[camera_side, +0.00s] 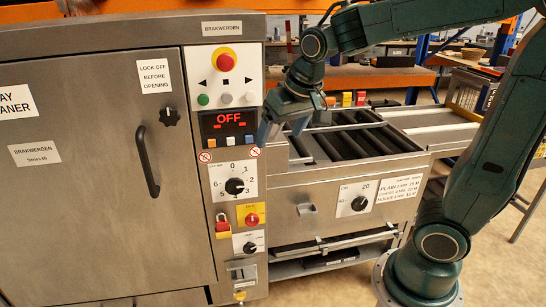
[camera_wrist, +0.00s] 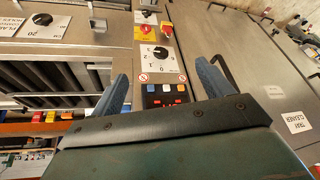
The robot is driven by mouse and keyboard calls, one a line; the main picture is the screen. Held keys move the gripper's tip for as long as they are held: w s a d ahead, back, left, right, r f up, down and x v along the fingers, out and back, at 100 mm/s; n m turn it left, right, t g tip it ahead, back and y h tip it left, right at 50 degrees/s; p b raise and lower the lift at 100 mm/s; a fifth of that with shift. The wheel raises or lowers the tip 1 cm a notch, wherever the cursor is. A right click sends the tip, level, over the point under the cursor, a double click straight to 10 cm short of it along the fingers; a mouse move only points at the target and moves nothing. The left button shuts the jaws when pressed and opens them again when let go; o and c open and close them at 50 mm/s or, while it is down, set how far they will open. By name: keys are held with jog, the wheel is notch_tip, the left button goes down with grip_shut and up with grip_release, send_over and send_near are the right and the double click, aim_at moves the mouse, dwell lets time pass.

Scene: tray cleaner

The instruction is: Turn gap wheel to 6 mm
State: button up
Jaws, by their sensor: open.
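The likely gap wheel is a black knob on a white dial plate (camera_side: 234,186), numbered from 0 at the top, on the steel control panel. Its pointer appears to face right, but the exact number is too small to tell. The dial also shows in the wrist view (camera_wrist: 160,53), turned around, beyond and between my fingers. My gripper (camera_side: 283,130) is open and empty, to the upper right of the dial and close to the red OFF display (camera_side: 228,121). In the wrist view, its two blue fingers (camera_wrist: 162,86) stand wide apart, with nothing between them touching.
Below the dial are a red knob on a yellow plate (camera_side: 251,218), another black knob (camera_side: 250,246) and a red padlock (camera_side: 222,224). Coloured buttons and a red emergency stop (camera_side: 223,58) sit above. A second dial (camera_side: 358,203) and roller bed (camera_side: 352,143) are right.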

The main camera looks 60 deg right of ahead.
jog(key=w+d+f+m+h, duration=0.1)
jog(key=w+f, duration=0.2)
jog(key=w, duration=0.3)
jog(key=w+d+f+m, duration=0.2)
jog(key=w+f, duration=0.1)
jog(key=w, duration=0.2)
jog(key=m+g+h, duration=0.1)
jog(key=m, duration=0.1)
send_near(235, 182)
jog(key=r, duration=0.2)
jog(key=shift+a, duration=0.35)
jog(key=x, duration=1.3)
jog(key=shift+s+d+f, duration=0.1)
jog(key=shift+s+f, duration=0.05)
jog(key=shift+f, duration=0.3)
jog(key=shift+c, duration=0.5)
jog(key=c, duration=0.9)
